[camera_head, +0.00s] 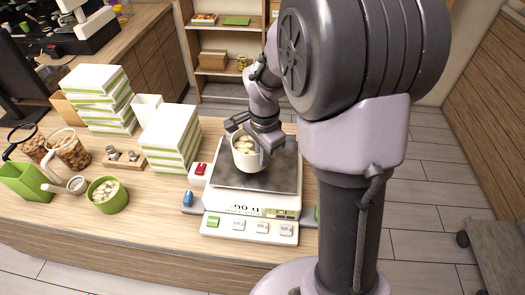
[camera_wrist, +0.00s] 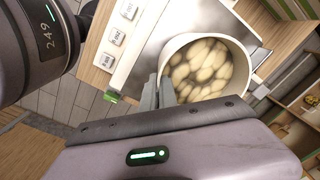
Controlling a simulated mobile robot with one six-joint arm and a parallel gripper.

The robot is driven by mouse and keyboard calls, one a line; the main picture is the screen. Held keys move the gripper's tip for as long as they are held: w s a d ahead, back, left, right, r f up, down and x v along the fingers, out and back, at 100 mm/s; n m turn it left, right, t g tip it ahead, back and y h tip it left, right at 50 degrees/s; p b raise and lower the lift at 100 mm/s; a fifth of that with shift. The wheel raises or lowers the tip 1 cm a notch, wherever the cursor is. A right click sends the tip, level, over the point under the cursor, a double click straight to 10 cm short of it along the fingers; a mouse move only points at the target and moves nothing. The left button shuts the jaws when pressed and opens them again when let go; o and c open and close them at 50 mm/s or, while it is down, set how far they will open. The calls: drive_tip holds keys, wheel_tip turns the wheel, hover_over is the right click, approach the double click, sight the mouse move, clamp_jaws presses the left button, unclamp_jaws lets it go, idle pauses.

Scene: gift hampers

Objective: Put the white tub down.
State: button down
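The white tub (camera_head: 246,160), full of pale oval pieces, is upright at the weighing scale's dark plate (camera_head: 275,176). Whether its base touches the plate or hangs just above it, I cannot tell. In the wrist view the tub (camera_wrist: 243,58) shows its rim and contents from above. My gripper (camera_head: 262,150) is at the tub's rim. The fingertips are partly hidden by the tub.
The scale's front (camera_head: 250,228) has buttons and a display that seems to read 90 g, its sign unclear. A green tub (camera_head: 108,195) of similar pieces, a white scoop (camera_head: 77,185), jars (camera_head: 72,152) and stacked white-green boxes (camera_head: 172,138) stand left. Counter between green tub and scale is mostly clear.

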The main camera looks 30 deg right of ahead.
sight(251, 150)
drive_tip(key=shift+w+d, duration=0.25)
drive_tip(key=shift+d, duration=0.25)
drive_tip(key=shift+w+d, duration=0.25)
drive_tip(key=shift+d, duration=0.2)
drive_tip(key=shift+f, duration=1.85)
drive_tip(key=shift+f+b, duration=0.15)
drive_tip(key=shift+b, duration=0.25)
drive_tip(key=c, duration=1.7)
unclamp_jaws()
